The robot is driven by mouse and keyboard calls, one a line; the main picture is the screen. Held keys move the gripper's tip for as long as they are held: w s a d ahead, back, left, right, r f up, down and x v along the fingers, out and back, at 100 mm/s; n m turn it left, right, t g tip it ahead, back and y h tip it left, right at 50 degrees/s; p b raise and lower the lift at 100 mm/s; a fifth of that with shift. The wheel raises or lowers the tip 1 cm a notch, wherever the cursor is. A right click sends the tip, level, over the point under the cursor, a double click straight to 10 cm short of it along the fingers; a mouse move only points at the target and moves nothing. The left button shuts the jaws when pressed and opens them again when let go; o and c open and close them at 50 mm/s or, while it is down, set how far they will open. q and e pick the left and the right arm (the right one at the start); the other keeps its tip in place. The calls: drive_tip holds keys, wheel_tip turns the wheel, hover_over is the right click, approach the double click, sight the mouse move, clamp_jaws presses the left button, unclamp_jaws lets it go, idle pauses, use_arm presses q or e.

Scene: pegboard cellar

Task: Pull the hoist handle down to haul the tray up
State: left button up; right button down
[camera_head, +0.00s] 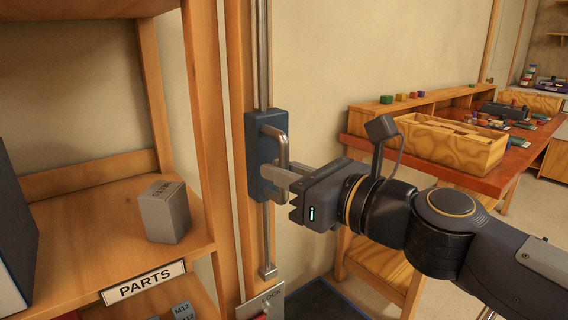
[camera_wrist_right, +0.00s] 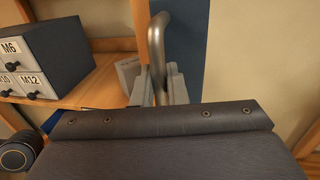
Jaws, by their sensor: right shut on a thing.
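The hoist handle (camera_head: 283,147) is a grey metal D-shaped bar on a dark blue block (camera_head: 258,177). The block sits on a vertical metal rail (camera_head: 264,60) fixed to a wooden post. My right gripper (camera_head: 280,177) is shut on the lower part of the handle. In the right wrist view the handle (camera_wrist_right: 157,45) runs down between the fingers of my right gripper (camera_wrist_right: 158,90). A grey box (camera_head: 165,213) rests on the wooden shelf left of the post; I cannot tell whether it is on the tray. My left gripper is out of view.
The wooden shelf (camera_head: 90,225) bears a PARTS label (camera_head: 143,282). A LOCK plate (camera_head: 262,303) with a red part is low on the post. A workbench with a wooden bin (camera_head: 450,145) stands at right. Labelled drawers (camera_wrist_right: 40,65) show in the wrist view.

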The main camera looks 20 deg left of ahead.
wheel_tip(320, 180, down, 16)
drive_tip(key=b, duration=1.1)
drive_tip(key=shift+r+b, duration=0.15)
drive_tip(key=shift+b, duration=0.15)
drive_tip(key=c, duration=1.6)
unclamp_jaws()
drive_tip(key=shift+o, duration=0.3)
drive_tip(key=shift+r, duration=0.1)
drive_tip(key=p+v, duration=0.1)
drive_tip(key=v, duration=0.6)
drive_tip(key=shift+s+d+p, duration=0.15)
drive_tip(key=shift+d+p, duration=0.15)
drive_tip(key=shift+d, duration=0.1)
